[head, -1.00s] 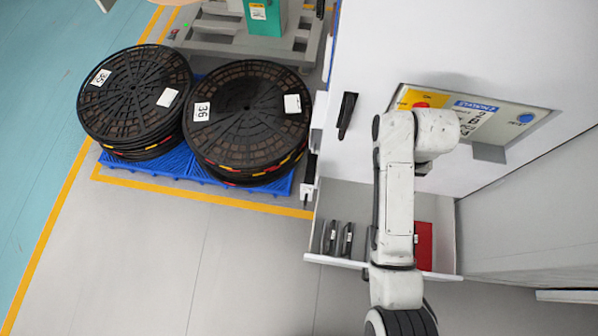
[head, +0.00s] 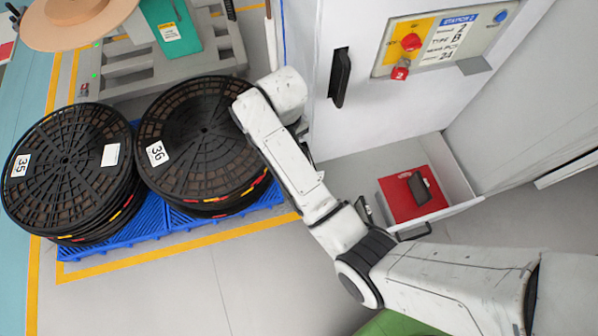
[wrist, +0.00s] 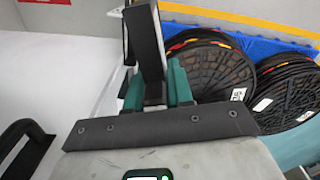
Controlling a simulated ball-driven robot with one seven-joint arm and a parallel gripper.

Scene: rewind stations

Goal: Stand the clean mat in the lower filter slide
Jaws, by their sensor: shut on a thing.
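My gripper (wrist: 156,88) shows in the wrist view, its teal fingers shut on a dark, flat slab, taken as the clean mat (wrist: 147,40). The mat stands up from the fingers, its narrow edge toward the camera. In the head view my own arm hides the gripper and the held mat. A small white fitting (wrist: 117,13) shows just left of the mat's top in the wrist view; I cannot tell whether it is the lower filter slide. The gap between them is unclear.
An open drawer (head: 461,209) below the cabinet holds a dark pad (head: 419,187) on a red panel (head: 395,200). Another dark piece (head: 364,209) is partly hidden by my arm. The black door handle (head: 340,78) sticks out. Stacked reels (head: 200,145) stand on blue pallets (head: 155,222) left of the cabinet.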

